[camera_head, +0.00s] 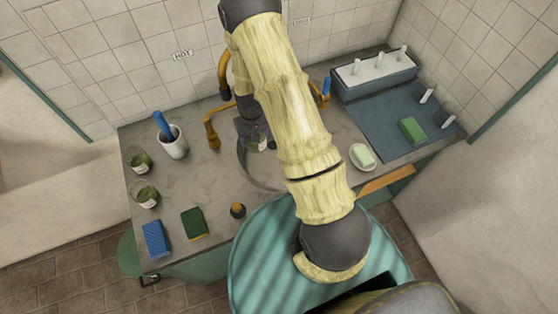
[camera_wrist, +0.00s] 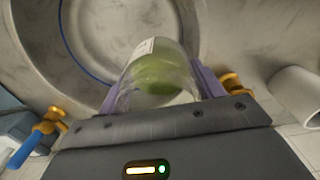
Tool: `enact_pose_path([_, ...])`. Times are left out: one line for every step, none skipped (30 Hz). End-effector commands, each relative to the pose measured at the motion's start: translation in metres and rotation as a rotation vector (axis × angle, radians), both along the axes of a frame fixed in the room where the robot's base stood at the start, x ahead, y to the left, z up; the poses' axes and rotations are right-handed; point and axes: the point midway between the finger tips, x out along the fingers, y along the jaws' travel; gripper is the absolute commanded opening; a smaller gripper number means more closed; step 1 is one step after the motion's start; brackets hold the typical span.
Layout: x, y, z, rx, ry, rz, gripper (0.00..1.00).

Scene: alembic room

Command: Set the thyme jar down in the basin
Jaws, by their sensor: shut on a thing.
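My gripper (camera_wrist: 158,82) is shut on a clear glass jar (camera_wrist: 152,68) with green contents and a pale label. The label is not readable, so I cannot confirm that it says thyme. In the wrist view the jar is in front of the round metal basin (camera_wrist: 100,22), over its open area. I cannot tell how high it is above the floor of the basin. In the head view my gripper (camera_head: 252,132) and the jar (camera_head: 259,144) are at the basin's left part. My arm hides most of the basin; only its left rim (camera_head: 243,168) shows.
Orange taps (camera_head: 211,133) stand behind the basin. Two similar jars, one at the back (camera_head: 138,160) and one nearer (camera_head: 146,194), stand on the left counter.

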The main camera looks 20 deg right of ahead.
Motion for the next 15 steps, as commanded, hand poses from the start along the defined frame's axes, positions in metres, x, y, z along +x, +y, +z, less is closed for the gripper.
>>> enact_pose_path([0.000,0.001,0.000,0.000,0.000,0.001,0.40])
enact_pose_path([0.000,0.001,0.000,0.000,0.000,0.001,0.40])
enact_pose_path([0.000,0.001,0.000,0.000,0.000,0.001,0.40])
enact_pose_path([0.000,0.001,0.000,0.000,0.000,0.001,0.40])
enact_pose_path([0.000,0.001,-0.001,0.000,0.000,0.000,0.40])
enact_pose_path([0.000,0.000,-0.002,0.000,-0.001,-0.004,0.40])
enact_pose_path([0.001,-0.001,-0.004,-0.001,-0.001,-0.009,0.40])
enact_pose_path([0.001,-0.002,-0.006,-0.002,-0.001,-0.016,0.40])
enact_pose_path([0.001,-0.005,-0.010,-0.003,0.000,-0.027,0.40])
enact_pose_path([0.001,-0.007,-0.013,-0.004,0.000,-0.038,0.40])
enact_pose_path([0.002,-0.009,-0.016,-0.005,0.000,-0.050,0.40])
enact_pose_path([0.002,-0.013,-0.021,-0.006,0.000,-0.069,0.40])
enact_pose_path([0.003,-0.016,-0.025,-0.007,-0.001,-0.086,0.40])
enact_pose_path([0.003,-0.020,-0.029,-0.008,-0.001,-0.106,0.40])
enact_pose_path([0.004,-0.025,-0.034,-0.010,0.000,-0.134,0.40])
